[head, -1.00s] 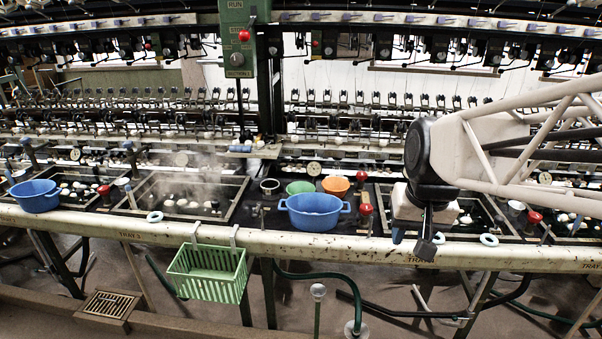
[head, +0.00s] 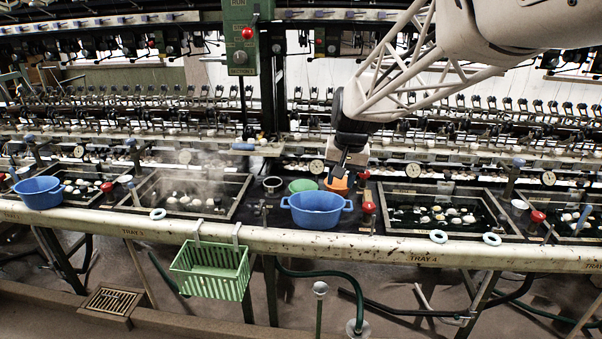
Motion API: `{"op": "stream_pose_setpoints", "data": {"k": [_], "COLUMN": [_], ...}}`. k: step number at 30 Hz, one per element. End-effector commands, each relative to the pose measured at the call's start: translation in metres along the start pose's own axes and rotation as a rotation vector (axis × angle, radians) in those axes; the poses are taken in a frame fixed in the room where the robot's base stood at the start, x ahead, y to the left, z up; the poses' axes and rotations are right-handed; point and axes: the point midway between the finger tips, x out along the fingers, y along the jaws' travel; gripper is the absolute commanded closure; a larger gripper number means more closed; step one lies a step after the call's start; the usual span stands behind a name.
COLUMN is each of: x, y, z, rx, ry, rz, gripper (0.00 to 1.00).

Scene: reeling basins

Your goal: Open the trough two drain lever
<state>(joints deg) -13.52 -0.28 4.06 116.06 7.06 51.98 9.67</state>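Red-topped knobs stand beside the troughs: one (head: 368,207) right of the middle blue tub, one (head: 537,217) at the right, and one (head: 106,187) at the left. Blue-topped posts, such as one (head: 518,162) at the right, also stand there.
The blue tub (head: 315,212) and green bowl (head: 302,186) sit close to my gripper. Steaming troughs (head: 228,212) lie left, and another trough (head: 443,230) with cocoons lies right.

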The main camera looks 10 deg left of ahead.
Motion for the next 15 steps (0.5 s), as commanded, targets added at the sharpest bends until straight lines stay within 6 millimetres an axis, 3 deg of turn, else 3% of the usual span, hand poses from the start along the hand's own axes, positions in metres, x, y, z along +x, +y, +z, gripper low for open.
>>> {"op": "stream_pose_setpoints", "data": {"k": [15], "x": [0.074], "y": [-0.084], "z": [-0.088], "rx": [0.002], "ry": [-0.048], "rz": [-0.031], "gripper": [0.61]}}
